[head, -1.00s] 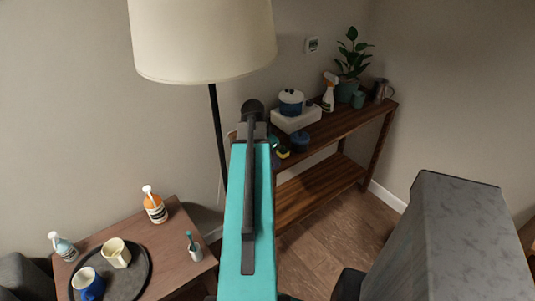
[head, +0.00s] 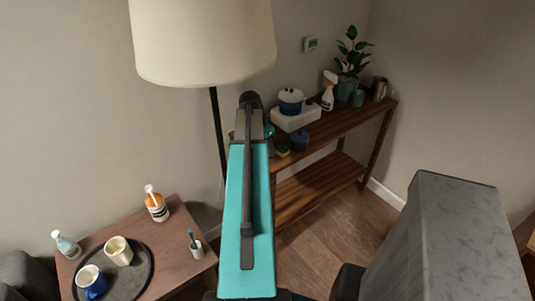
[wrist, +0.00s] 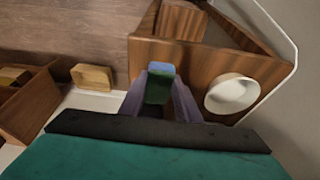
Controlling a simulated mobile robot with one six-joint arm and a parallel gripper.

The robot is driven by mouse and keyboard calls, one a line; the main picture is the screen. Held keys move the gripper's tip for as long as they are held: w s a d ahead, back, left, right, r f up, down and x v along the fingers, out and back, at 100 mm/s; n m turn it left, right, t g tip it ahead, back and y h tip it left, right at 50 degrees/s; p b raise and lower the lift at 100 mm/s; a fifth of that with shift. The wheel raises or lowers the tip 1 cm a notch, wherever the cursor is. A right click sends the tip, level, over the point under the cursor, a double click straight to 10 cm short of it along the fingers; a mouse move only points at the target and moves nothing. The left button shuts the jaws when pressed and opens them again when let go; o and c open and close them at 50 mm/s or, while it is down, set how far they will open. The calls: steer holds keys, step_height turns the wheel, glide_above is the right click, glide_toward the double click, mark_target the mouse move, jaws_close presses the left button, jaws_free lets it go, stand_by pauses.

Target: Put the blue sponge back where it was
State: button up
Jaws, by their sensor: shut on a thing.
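The blue sponge (wrist: 163,69) shows in the wrist view as a small block, blue on top with a dark green lower face. My gripper (wrist: 160,92) is shut on it, with one finger on each side. Just beyond it is brown wooden furniture (wrist: 202,62); I cannot tell whether the sponge touches it. In the head view my own arm hides the gripper and the held sponge. Another small yellow and dark sponge-like piece (head: 283,152) lies on the wooden console table (head: 340,128).
A floor lamp (head: 204,40) stands left. The wrist view shows a white round cup (wrist: 232,94) and a wooden block (wrist: 92,78).

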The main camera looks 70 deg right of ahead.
steer(key=shift+f+p, duration=0.65)
steer(key=shift+f, duration=1.1)
steer(key=shift+f, duration=0.2)
steer(key=o, duration=0.9)
steer(key=shift+r, duration=0.15)
steer(key=shift+b+v, duration=1.4)
steer(key=shift+v, duration=4.7)
steer(key=shift+s+a, duration=0.1)
